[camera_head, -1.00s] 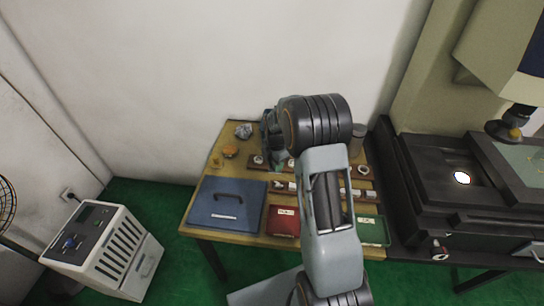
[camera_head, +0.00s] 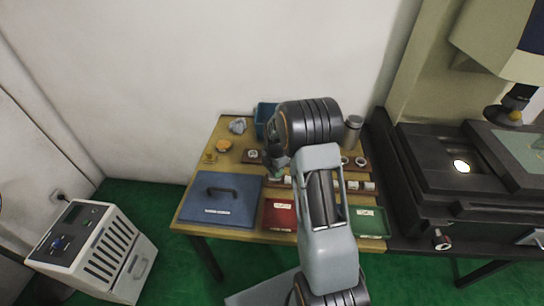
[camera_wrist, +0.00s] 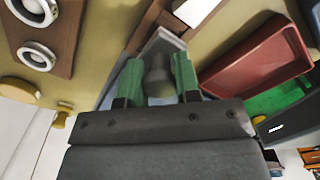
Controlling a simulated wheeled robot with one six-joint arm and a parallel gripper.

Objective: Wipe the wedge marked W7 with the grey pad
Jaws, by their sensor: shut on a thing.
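My gripper (camera_wrist: 157,72) has its two green fingers shut on a grey thing with a rounded grip, which looks like the grey pad (camera_wrist: 165,45); its flat blue-grey part shows beyond the fingers. In the head view my gripper (camera_head: 276,168) is low over the table, near the strip of small white pieces (camera_head: 369,186), partly hidden by my arm. A white block (camera_wrist: 195,10) lies just beyond the pad in the wrist view. I cannot read W7 on any piece, so I cannot tell which is that wedge. Contact between pad and piece is unclear.
A blue lidded case (camera_head: 215,212), a red tray (camera_head: 279,216) and a green tray (camera_head: 369,223) line the table's front. Rings on a brown board (camera_wrist: 62,35), a teal bin (camera_head: 262,112), a crumpled grey lump (camera_head: 237,126) and a metal cylinder (camera_head: 352,130) stand behind. A dark machine (camera_head: 430,170) adjoins right.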

